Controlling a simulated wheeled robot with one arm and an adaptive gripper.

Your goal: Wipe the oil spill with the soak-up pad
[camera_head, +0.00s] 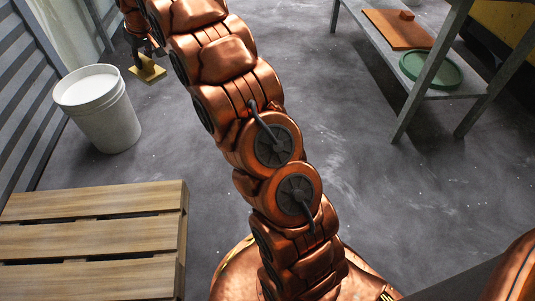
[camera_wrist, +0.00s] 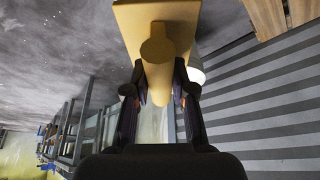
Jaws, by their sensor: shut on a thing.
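The soak-up pad (camera_head: 148,71) is a yellow square at the top left of the head view, with my gripper (camera_head: 148,47) above it. In the wrist view the yellow pad (camera_wrist: 193,12) and its rounded handle (camera_wrist: 159,48) stand between the fingers of my gripper (camera_wrist: 158,83), which is shut on the handle. The pad appears tilted and near the floor; I cannot tell whether it touches. I cannot make out an oil spill in either view; my arm covers part of the floor.
A white pail (camera_head: 104,118) stands on the floor left of my arm, near a corrugated wall (camera_head: 28,95). A wooden pallet (camera_head: 90,235) lies at the lower left. A grey bench (camera_head: 447,50) at the right holds an orange board (camera_head: 393,27) and green lid (camera_head: 428,70). Floor between is open.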

